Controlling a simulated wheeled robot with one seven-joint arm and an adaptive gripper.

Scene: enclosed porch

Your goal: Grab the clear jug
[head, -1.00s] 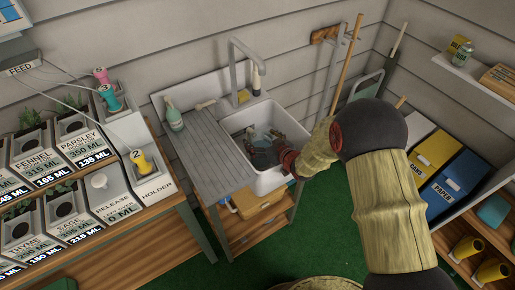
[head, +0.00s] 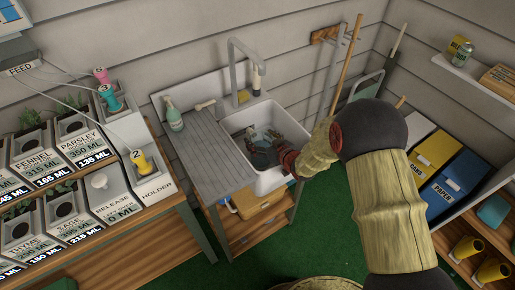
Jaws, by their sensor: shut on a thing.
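My gripper (head: 262,156) is down inside the white sink basin (head: 296,131), reaching in from the right. Its jaws are shut on a clear, see-through object that looks like the clear jug (head: 262,138). The jug is small in the head view and partly hidden by the gripper, so its handle and the exact grip point cannot be made out. I cannot tell whether it touches the basin floor.
A grey tap (head: 232,66) arches over the back of the sink. A planter bench (head: 150,215) stands at the left, bins (head: 447,187) at the right.

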